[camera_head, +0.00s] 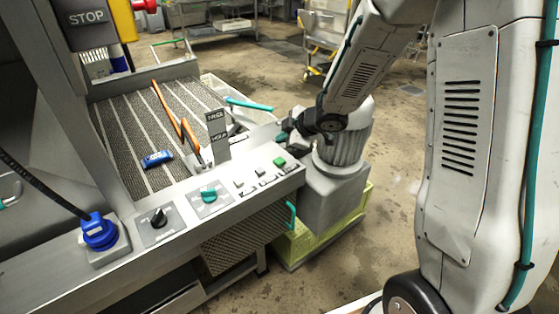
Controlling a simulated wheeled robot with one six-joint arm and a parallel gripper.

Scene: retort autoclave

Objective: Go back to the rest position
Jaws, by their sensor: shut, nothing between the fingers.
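My gripper (285,131) is the dark end of the white arm, seen from the side near the middle of the view. It is above the right part of the control panel (232,194), close to the green button (280,162) and apart from it as far as I can tell. No object shows in it, and its fingertips are small and partly hidden. My arm reaches in from the upper right. The panel also carries a teal knob (208,190), a black knob (158,217) and small white buttons.
A blue plug (99,231) with a black cable sits at the left. A dark ridged bed (133,120) holds an orange-handled tool (170,115) and a blue object (157,159). A grey upright plate (217,135) stands beside my gripper. Yellow-green crates (298,243) lie below. Open floor spreads behind.

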